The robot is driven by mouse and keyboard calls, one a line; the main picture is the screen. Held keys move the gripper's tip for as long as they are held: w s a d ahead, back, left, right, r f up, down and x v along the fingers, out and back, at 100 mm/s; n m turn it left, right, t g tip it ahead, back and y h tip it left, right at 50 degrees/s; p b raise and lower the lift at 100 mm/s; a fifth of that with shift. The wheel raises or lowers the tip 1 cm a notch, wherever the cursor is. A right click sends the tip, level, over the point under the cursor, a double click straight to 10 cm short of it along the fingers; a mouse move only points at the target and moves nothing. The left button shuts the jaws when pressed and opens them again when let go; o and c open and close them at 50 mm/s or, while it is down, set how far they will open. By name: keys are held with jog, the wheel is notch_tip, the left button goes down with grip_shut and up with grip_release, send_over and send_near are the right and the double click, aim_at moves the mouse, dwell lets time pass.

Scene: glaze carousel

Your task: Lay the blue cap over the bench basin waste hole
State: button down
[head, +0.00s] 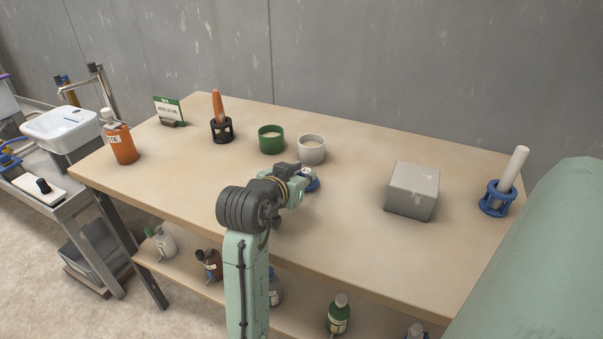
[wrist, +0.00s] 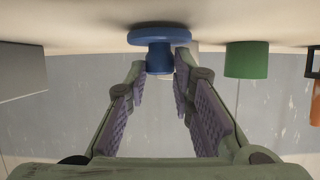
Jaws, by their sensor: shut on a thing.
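The blue cap, a flat disc with a knob, shows at the top of the upside-down wrist view (wrist: 160,35). My gripper (wrist: 160,78) is shut on its knob, one finger on each side. In the head view the cap (head: 314,185) peeks out beyond my gripper (head: 306,177), at or just over the wooden table; I cannot tell whether it touches. The white basin (head: 48,122) is on the metal bench at the far left, well away from my gripper. Its waste hole is too small to make out surely.
A green cup (head: 271,140) and a white cup (head: 312,150) stand just behind my gripper. A grey block (head: 412,190) and a blue holder (head: 497,198) are right. An orange bottle (head: 122,144) stands near the table's left edge, towards the basin. A tap (head: 97,85) rises behind the basin.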

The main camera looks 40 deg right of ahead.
jog(key=shift+f, duration=0.3)
jog(key=c, duration=1.4)
grip_release()
jog(key=shift+r, duration=0.1)
jog(key=shift+r, duration=0.2)
jog(key=b+v, duration=0.1)
jog(key=v, duration=1.1)
